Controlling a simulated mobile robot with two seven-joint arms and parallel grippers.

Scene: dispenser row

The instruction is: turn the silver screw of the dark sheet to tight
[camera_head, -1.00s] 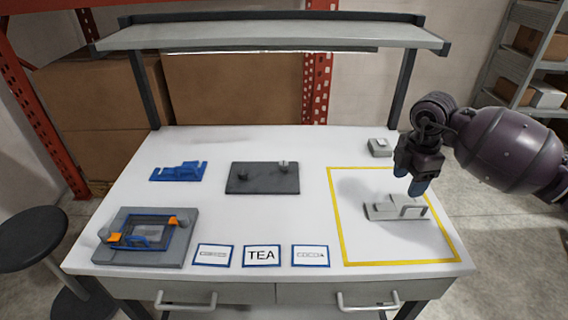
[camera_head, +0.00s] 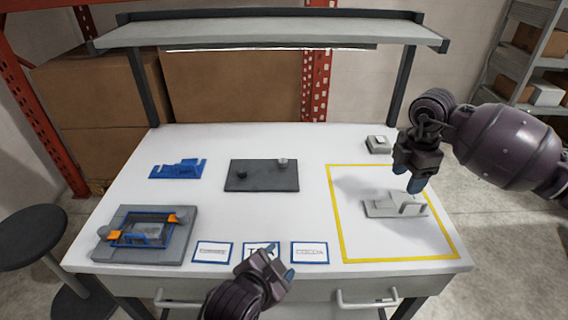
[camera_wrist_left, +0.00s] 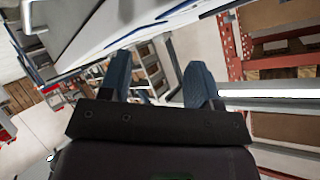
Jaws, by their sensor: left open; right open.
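The dark sheet (camera_head: 262,177) lies flat on the table's middle. A silver screw (camera_head: 282,163) stands near its back right corner, and a dark screw (camera_head: 241,173) stands near its left edge. I cannot tell how tight either is. My left gripper (camera_head: 284,262) is open and empty over the table's front edge, in front of the dark sheet and apart from it. Its blue fingers show in the left wrist view (camera_wrist_left: 157,82) with nothing between them. My right gripper (camera_head: 409,180) is open and empty above the grey handled block on the right.
The grey handled block (camera_head: 381,209) lies inside a yellow outline (camera_head: 340,222). A blue part (camera_head: 177,170) lies at the left, and a grey fixture (camera_head: 182,246) stands front left. A small grey box (camera_head: 378,145) stands back right. Label cards (camera_head: 310,253) line the front. A shelf (camera_head: 270,36) overhangs the back.

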